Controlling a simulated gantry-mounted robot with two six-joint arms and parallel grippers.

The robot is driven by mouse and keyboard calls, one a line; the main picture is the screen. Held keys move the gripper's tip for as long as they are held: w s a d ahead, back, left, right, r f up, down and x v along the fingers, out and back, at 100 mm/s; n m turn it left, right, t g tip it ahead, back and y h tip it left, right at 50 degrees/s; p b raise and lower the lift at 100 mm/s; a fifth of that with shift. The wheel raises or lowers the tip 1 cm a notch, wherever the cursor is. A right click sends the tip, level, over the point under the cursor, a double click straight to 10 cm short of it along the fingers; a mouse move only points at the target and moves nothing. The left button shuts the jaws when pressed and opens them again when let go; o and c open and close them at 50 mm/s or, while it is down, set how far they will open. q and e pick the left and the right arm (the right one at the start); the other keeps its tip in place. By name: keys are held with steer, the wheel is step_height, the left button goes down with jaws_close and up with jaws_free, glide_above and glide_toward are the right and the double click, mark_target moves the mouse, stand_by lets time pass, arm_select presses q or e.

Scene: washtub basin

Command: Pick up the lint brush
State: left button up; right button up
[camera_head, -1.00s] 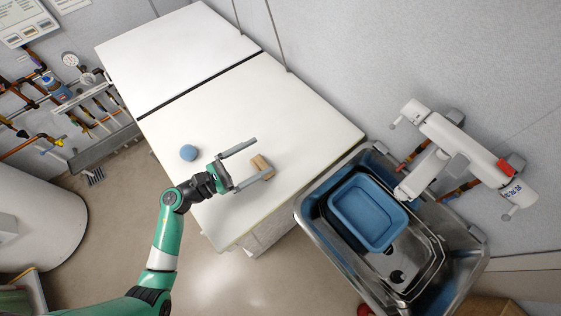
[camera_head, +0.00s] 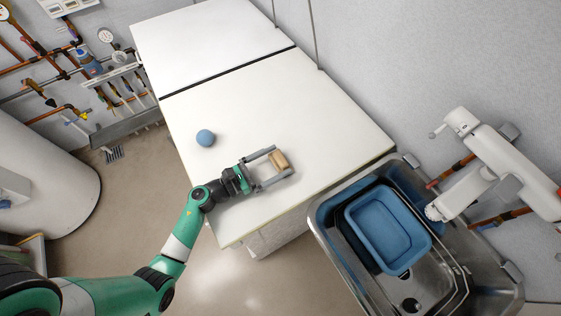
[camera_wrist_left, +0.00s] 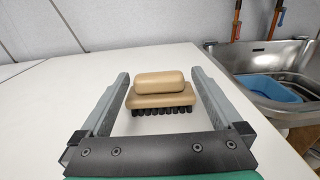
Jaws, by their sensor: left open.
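The lint brush (camera_head: 278,160) has a tan wooden body and handle block. It rests on the white table top (camera_head: 240,100). In the left wrist view the lint brush (camera_wrist_left: 160,90) shows dark bristles facing down. My left gripper (camera_head: 282,164) is open, with its two fingers on either side of the brush. In the left wrist view the fingers of my left gripper (camera_wrist_left: 160,85) flank the brush, with visible gaps on both sides. My right gripper is not in view.
A blue ball (camera_head: 205,138) sits on the table left of my gripper. A metal sink (camera_head: 325,215) with a blue basin (camera_head: 388,228) stands to the right of the table. A white wall-mounted device (camera_head: 475,175) hangs above the sink. The far table top is clear.

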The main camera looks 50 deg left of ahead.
mark_target(284, 156)
arm_select(q)
steer(key=w, duration=0.3)
steer(key=w+d, duration=0.1)
steer(key=w, duration=0.1)
steer(key=shift+c, duration=0.2)
steer(key=c, duration=1.2)
